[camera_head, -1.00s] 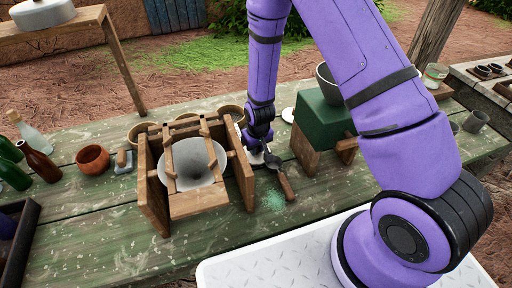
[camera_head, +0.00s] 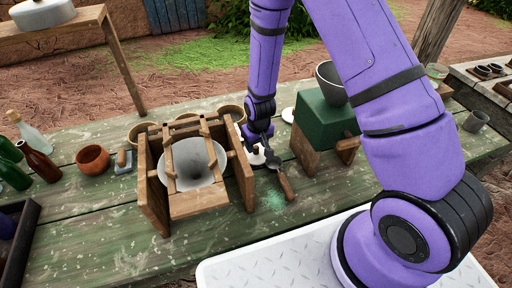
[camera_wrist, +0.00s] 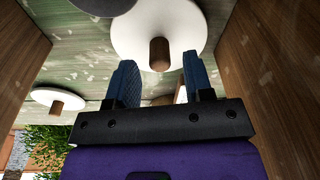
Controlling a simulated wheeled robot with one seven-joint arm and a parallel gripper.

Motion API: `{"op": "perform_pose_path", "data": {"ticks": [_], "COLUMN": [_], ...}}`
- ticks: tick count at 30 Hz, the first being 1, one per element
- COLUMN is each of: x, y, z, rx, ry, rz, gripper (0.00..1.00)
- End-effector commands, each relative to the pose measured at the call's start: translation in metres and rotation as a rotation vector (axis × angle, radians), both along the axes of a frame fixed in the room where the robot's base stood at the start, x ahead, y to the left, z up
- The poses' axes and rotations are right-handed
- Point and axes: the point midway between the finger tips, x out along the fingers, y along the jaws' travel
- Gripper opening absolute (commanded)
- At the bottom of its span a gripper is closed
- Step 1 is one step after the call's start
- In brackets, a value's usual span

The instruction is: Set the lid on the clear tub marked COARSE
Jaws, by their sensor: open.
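My gripper (camera_head: 266,152) is low over the table, between the wooden frame and the green block. In the wrist view my gripper (camera_wrist: 158,66) is open, and its two blue fingers point at a white round lid (camera_wrist: 135,32) with a wooden knob (camera_wrist: 160,53). The knob appears between or just beyond the fingertips; I cannot tell whether they touch it. A second white lid (camera_wrist: 45,96) with a knob lies to the left in that view. Part of a white lid (camera_head: 288,115) shows behind my gripper in the head view. I cannot make out a clear tub or a COARSE marking.
A wooden frame with a grey funnel (camera_head: 200,165) stands close left of my gripper. A green block (camera_head: 322,121) on wooden supports, with a dark bowl (camera_head: 331,84), stands close right. A wooden-handled tool (camera_head: 285,186) lies in front.

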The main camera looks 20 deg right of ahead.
Motion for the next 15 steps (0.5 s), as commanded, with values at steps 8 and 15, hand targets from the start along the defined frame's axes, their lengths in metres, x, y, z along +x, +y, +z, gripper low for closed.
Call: {"op": "perform_pose_path", "data": {"ticks": [8, 15], "x": [-0.005, -0.009], "y": [-0.001, -0.002], "z": [0.048, 0.082], "rx": [0.001, 0.000], "ry": [-0.004, -0.002], "rz": [0.000, 0.000], "gripper": [0.47, 0.47]}}
